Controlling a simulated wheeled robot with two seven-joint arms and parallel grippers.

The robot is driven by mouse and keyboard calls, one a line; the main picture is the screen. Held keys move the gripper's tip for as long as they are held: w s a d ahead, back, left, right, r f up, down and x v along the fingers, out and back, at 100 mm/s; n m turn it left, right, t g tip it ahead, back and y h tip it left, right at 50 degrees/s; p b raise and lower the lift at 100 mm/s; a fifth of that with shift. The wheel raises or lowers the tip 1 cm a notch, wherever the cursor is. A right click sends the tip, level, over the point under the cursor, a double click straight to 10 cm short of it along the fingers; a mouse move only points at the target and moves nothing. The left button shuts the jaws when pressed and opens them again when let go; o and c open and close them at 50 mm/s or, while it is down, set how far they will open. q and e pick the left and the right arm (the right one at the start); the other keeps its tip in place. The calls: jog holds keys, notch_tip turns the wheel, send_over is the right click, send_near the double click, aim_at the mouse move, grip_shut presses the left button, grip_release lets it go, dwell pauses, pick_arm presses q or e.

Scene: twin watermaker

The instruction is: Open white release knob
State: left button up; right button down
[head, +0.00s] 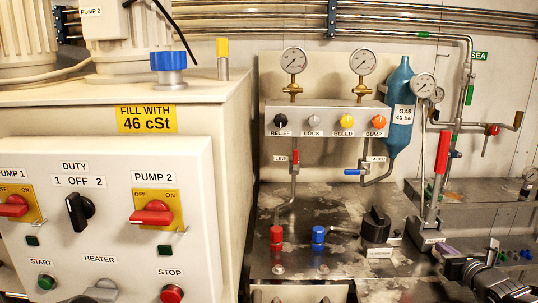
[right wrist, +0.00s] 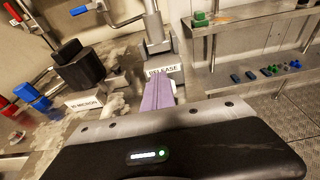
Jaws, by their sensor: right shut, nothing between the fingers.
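The RELEASE label (right wrist: 163,72) sits on a grey metal block at the foot of an upright post, and shows small in the head view (head: 433,240). I cannot make out the white release knob; my fingers may hide it. My right gripper (right wrist: 157,95) has purple fingers, shut and empty, pointing at the area just below the label. In the head view this gripper (head: 446,252) is at the lower right, close to the block. I cannot tell whether the fingertips touch anything. My left gripper is not in view.
A red-handled lever (head: 442,152) rises above the block. A black knob (head: 376,222) with a micron label, a blue knob (head: 318,234) and a red knob (head: 277,235) stand to its left. A metal shelf (right wrist: 240,75) is at the right. A control panel (head: 110,225) fills the left.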

jog(key=shift+s+d+f+b, duration=0.15)
jog(key=shift+d+f+b, duration=0.2)
jog(key=shift+d+b, duration=0.25)
jog(key=shift+d+r, duration=0.1)
jog(key=shift+r, duration=0.05)
jog(key=shift+r+p, duration=0.25)
jog(key=shift+p, duration=0.15)
jog(key=shift+r, duration=0.15)
jog(key=shift+f+b+v, duration=0.15)
jog(key=shift+f+v, duration=0.1)
jog(key=shift+v, duration=0.7)
jog(key=shift+f+b+v, duration=0.2)
jog(key=shift+v, duration=0.75)
jog(key=shift+f+b+v, duration=0.15)
jog(key=shift+f+v, duration=0.1)
jog(key=shift+v, duration=0.65)
jog(key=shift+s, duration=0.2)
